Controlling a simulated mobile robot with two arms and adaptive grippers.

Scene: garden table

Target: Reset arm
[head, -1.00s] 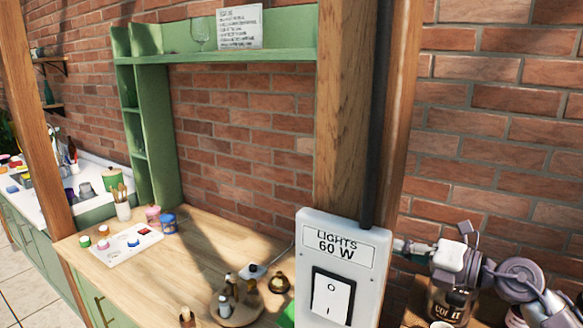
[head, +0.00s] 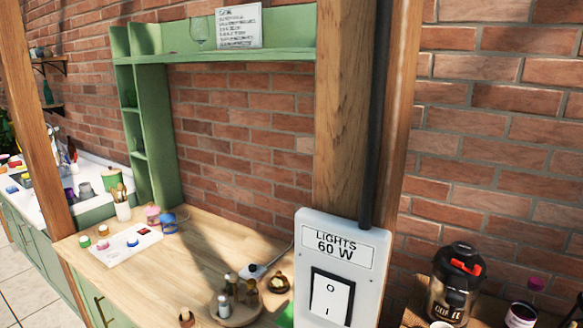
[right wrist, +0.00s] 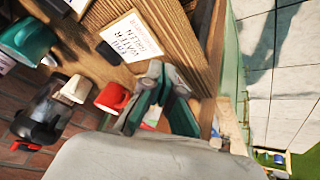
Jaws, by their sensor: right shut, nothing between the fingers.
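My right gripper (right wrist: 158,76) shows in the right wrist view, its grey and teal fingers shut and empty. It is past the red mug (right wrist: 113,98) and close to the wooden table edge; I cannot tell whether it touches anything. Neither gripper shows in the head view. A white light switch box (head: 342,265) marked "LIGHTS 60 W" is on the wooden post in the head view, with nothing in front of it.
A coffee jug (head: 455,285) stands right of the switch. A wooden worktop (head: 190,275) with spice jars and paint pots lies to the left. The right wrist view shows a teal mug (right wrist: 28,40), a cream cup (right wrist: 76,89) and a written card (right wrist: 132,38).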

